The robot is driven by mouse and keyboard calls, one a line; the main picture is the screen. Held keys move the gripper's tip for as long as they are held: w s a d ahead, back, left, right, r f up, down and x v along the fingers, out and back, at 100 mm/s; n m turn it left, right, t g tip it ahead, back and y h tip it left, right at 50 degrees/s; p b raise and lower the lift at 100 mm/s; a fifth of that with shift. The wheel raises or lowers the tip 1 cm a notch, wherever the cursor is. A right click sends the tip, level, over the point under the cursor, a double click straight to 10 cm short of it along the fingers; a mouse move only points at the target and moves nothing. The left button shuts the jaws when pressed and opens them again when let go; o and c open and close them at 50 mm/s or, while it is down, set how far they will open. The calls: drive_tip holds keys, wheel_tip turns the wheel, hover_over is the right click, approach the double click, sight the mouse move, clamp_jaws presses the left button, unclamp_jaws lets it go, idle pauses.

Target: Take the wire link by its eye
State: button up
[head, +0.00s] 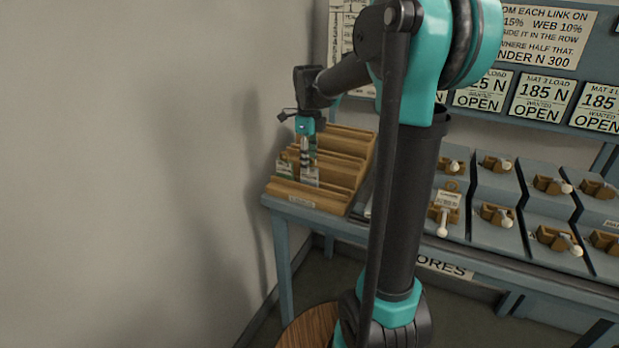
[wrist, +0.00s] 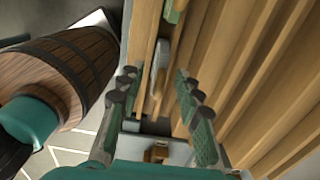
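My gripper (head: 304,160) points down over the stepped wooden rack (head: 305,194) at the left end of the bench. In the wrist view its two padded fingers (wrist: 155,82) stand well apart. A pale grey, rounded piece (wrist: 161,55) stands in a rack slot just beyond the fingertips, and a green piece (wrist: 173,10) is farther along. A white piece with a brown block (wrist: 155,153) shows low between the fingers. In the head view small tagged pieces (head: 284,168) stand in the rack beside the fingers. I cannot tell which is the wire link or see its eye.
Wooden ridges (wrist: 245,75) run close along the fingers' right side. Grey stepped trays (head: 535,205) with brown blocks fill the bench to the right. A plain wall (head: 130,170) is at the left.

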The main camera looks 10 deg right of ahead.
sight(310, 180)
drive_tip(key=shift+s+d+f, duration=0.1)
drive_tip(key=shift+f, duration=1.6)
clamp_jaws()
